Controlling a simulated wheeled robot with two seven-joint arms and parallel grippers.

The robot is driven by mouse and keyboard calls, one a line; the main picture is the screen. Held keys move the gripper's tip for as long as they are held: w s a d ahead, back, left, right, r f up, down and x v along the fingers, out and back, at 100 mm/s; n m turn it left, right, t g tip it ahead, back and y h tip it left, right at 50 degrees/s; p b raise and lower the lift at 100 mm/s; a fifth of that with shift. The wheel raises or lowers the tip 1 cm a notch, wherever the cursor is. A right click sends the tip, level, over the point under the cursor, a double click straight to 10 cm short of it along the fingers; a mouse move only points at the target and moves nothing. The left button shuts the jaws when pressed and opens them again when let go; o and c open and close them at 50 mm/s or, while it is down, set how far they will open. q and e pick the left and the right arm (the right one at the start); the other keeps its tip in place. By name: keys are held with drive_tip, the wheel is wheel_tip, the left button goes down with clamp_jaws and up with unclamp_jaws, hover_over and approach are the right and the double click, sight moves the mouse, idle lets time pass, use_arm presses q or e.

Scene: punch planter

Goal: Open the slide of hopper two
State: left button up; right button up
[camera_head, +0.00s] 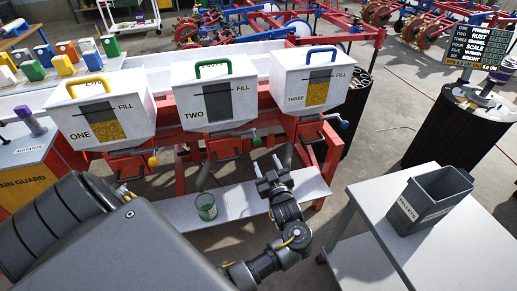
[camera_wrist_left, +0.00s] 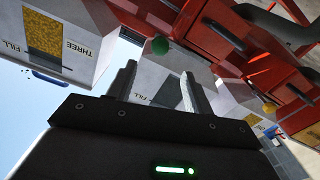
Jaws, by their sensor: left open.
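Hopper two (camera_head: 190,95) is a white box with a green top handle, the middle one of three on a red frame. Its front window looks dark grey. Below it is a slide lever ending in a green knob (camera_head: 256,142). My left gripper (camera_head: 270,172) is open and empty, below and slightly right of that knob, apart from it. In the left wrist view, which is turned over, the green knob (camera_wrist_left: 160,45) lies just beyond the open fingers (camera_wrist_left: 158,85), and hopper two (camera_wrist_left: 170,70) shows behind them. My right gripper is not in view.
Hopper one (camera_head: 130,95) with a yellow knob (camera_head: 153,161) and hopper three (camera_head: 285,80) with a blue knob (camera_head: 344,124) flank it. A green cup (camera_head: 207,207) stands on the white shelf (camera_head: 240,196) below. A grey pellets bin (camera_head: 425,205) stands on a side table (camera_head: 372,237).

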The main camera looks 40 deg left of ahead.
sight(258, 143)
use_arm(q)
drive_tip(key=x, duration=1)
drive_tip(key=shift+w+a, duration=0.2)
drive_tip(key=shift+a, duration=0.15)
drive_tip(key=shift+f, duration=0.1)
clamp_jaws()
